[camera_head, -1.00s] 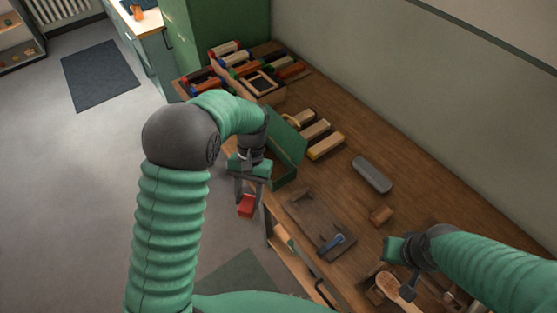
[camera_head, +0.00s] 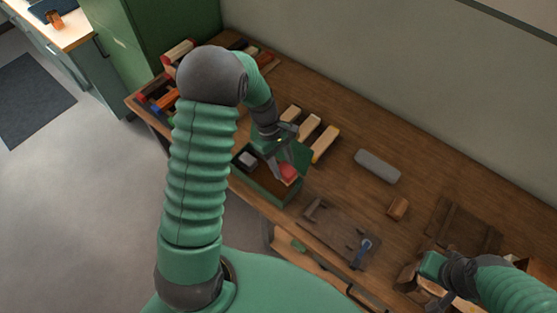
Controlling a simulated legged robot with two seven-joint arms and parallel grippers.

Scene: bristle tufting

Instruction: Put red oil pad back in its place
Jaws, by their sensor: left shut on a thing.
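The red oil pad (camera_head: 288,173) is in my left gripper (camera_head: 284,165), which is shut on it. Gripper and pad are over the right part of an open green box (camera_head: 265,191) near the table's front edge. I cannot tell whether the pad touches the box. A small grey block (camera_head: 247,159) lies in the left part of the box. My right gripper (camera_head: 428,275) is at the lower right, near a wooden piece; its fingers are not clear.
The wooden table (camera_head: 330,95) runs along the wall. Wooden blocks (camera_head: 325,144) lie behind the box. A grey rounded bar (camera_head: 377,166), a small brown block (camera_head: 398,207) and a dark tray with a blue clip (camera_head: 342,234) lie to the right.

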